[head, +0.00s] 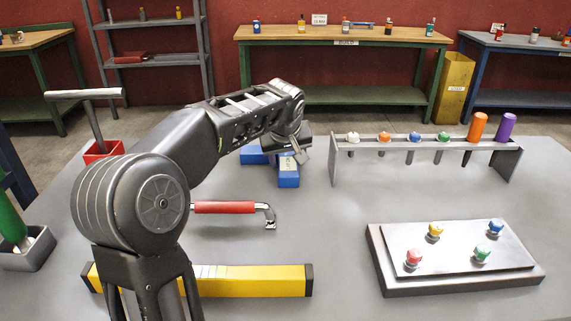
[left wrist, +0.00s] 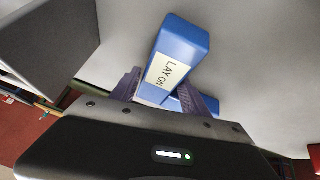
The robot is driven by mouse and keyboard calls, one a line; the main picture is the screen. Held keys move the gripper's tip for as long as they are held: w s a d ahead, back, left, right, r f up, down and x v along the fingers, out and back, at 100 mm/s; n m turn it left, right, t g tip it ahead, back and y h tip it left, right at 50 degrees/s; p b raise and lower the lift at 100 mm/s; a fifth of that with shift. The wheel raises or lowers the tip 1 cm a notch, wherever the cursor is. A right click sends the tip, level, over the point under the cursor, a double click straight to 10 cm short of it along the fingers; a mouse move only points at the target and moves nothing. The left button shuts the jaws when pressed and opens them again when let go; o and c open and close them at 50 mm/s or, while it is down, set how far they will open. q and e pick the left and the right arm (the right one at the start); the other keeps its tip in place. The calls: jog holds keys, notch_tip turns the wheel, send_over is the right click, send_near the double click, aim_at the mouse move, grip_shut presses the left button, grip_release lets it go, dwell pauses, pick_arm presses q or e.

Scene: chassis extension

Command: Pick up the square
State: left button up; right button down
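No thing here is plainly marked as a square, and I cannot tell for sure which one it is. A blue block (head: 289,178) with a pale label stands on the table below my left gripper (head: 296,148). The block also shows in the left wrist view (left wrist: 187,42), where its label reads "LAY ON". More blue (head: 253,155) shows to its left, partly hidden by my arm. In the left wrist view my left gripper (left wrist: 166,93) has its fingers spread, with the block's near end between or just beyond them. I cannot tell whether they touch. My right gripper is out of view.
A red-handled tool (head: 225,207) and a long yellow bar (head: 250,281) lie in front. A rack (head: 475,143) with coloured knobs stands at the right, behind a board (head: 385,273) with several coloured buttons. A red holder (head: 103,151) is at the left.

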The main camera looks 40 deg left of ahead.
pick_arm(q)
grip_shut()
dwell(0.3)
jog(key=shift+r, duration=0.15)
dwell(0.3)
notch_tip(320, 180, up, 10)
jog(key=p, duration=0.2)
dwell(0.7)
